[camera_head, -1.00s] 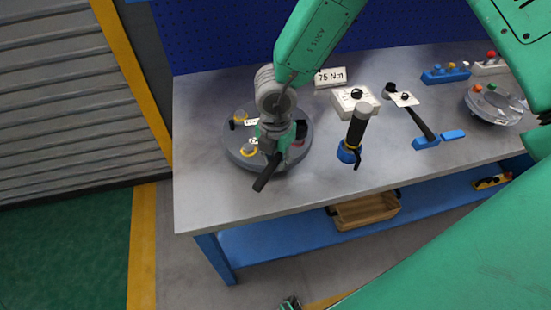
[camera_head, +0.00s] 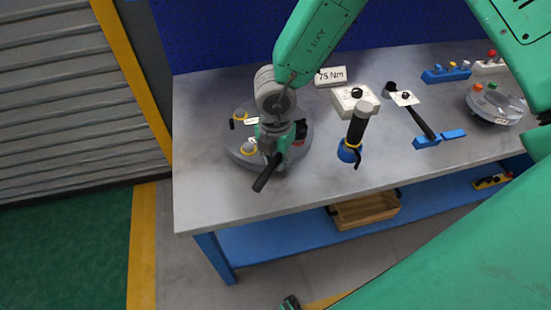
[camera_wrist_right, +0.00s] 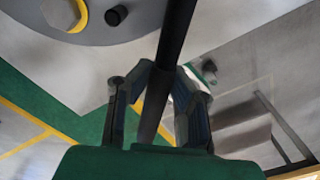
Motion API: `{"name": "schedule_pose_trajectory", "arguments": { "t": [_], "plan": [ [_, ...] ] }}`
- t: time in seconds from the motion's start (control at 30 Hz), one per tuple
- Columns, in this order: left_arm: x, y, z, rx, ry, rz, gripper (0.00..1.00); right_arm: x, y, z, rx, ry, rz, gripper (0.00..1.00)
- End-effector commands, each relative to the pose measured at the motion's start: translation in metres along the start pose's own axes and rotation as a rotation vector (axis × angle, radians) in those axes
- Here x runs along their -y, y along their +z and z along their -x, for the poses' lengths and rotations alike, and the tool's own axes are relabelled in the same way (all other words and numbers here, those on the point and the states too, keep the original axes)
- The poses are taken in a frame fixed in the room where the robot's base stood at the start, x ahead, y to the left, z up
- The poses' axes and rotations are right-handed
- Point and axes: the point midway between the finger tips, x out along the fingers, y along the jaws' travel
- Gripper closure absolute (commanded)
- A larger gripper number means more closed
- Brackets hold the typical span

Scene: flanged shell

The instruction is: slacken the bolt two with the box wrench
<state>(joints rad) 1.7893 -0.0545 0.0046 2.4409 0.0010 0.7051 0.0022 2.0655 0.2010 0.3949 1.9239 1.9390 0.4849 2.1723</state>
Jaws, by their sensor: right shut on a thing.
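The flanged shell (camera_head: 236,152) is a round grey part on the bench at the left in the head view. Two yellow-ringed bolts show on it, one at the back left (camera_head: 240,115) and one at the front left (camera_head: 248,148). I cannot read which is bolt two. My right gripper (camera_head: 275,145) is over the shell, shut on the black handle of the box wrench (camera_head: 266,173). The handle also runs between its fingers in the right wrist view (camera_wrist_right: 176,30). The wrench head is hidden. A small dark tip (camera_head: 290,302) at the bottom edge may be my left gripper.
To the right stand a black-handled tool in a blue holder (camera_head: 354,135), a white box with a knob (camera_head: 353,98), a "75 Nm" sign (camera_head: 331,77) and a hammer-like tool (camera_head: 418,120). A second round part (camera_head: 495,105) is far right. The bench front left (camera_head: 215,205) is clear.

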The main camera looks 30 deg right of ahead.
Motion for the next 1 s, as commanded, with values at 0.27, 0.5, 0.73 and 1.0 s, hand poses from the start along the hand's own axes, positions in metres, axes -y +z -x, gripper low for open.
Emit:
{"name": "schedule_pose_trajectory", "arguments": {
  "t": [0.27, 0.5, 0.73, 1.0],
  "plan": [
    [0.0, 0.0, -0.006, 0.0, 0.0, 0.0, 0.6, 0.0, 0.0, -0.008, 0.0, 0.001, -0.001, 1.0],
    [0.0, 0.001, -0.008, 0.0, 0.0, 0.0, 0.6, 0.0, 0.0, -0.011, 0.001, 0.001, 0.0, 1.0],
    [0.0, 0.0, -0.003, 0.0, 0.0, 0.0, 0.6, 0.0, 0.0, -0.005, 0.0, 0.001, 0.0, 1.0],
    [0.0, 0.0, 0.005, 0.0, 0.0, 0.0, 0.6, 0.0, 0.0, 0.004, 0.0, 0.001, 0.0, 1.0]
  ]
}}
